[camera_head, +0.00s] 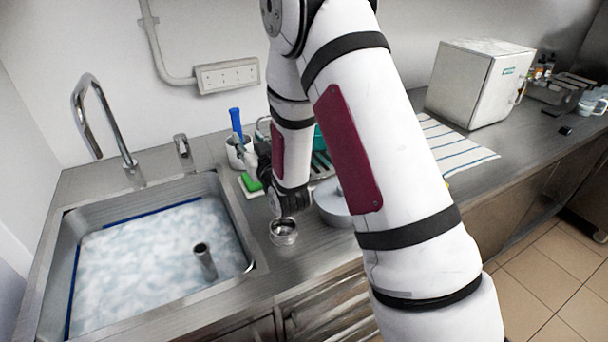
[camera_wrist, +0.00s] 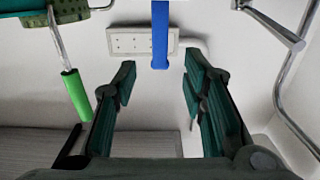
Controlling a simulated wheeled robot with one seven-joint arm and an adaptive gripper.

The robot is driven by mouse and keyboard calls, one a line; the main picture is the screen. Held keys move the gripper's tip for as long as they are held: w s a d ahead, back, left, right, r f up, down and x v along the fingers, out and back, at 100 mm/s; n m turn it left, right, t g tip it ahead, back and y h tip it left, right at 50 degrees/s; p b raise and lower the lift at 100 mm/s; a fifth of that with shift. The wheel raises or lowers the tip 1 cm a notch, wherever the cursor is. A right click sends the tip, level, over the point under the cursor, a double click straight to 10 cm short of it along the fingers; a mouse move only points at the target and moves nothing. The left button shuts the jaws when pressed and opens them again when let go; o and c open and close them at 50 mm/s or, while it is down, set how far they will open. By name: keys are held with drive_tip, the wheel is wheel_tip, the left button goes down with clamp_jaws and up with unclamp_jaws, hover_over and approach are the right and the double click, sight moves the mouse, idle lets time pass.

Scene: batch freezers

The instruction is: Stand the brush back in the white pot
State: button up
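The white pot (camera_head: 236,157) stands on the counter behind the sink's right corner, partly hidden by my gripper in the head view. A blue handle (camera_head: 235,121), which looks like the brush's, rises upright from the pot; its lower end is hidden. In the wrist view, which looks upside down, the blue handle (camera_wrist: 160,36) hangs from the top edge, ahead of the gap between my fingers. My gripper (camera_wrist: 160,72) is open, with its dark green fingers apart and nothing between them. In the head view it (camera_head: 255,163) is beside the pot; contact cannot be told.
A foamy sink (camera_head: 150,250) with a tap (camera_head: 105,125) lies left. A green sponge (camera_head: 250,183), a small jar (camera_head: 283,232) and a round grey vessel (camera_head: 333,207) are close to my arm. A green-handled tool (camera_wrist: 76,95) shows in the wrist view. A socket strip (camera_head: 227,76) is on the wall.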

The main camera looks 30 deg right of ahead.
drive_tip(key=s+r+g, duration=0.6)
drive_tip(key=s+r, duration=0.4)
drive_tip(key=s+r+g, duration=0.2)
drive_tip(key=s+g, duration=0.5)
drive_tip(key=s, duration=2.4)
drive_tip(key=shift+r, duration=0.15)
drive_tip(key=shift+d, duration=0.1)
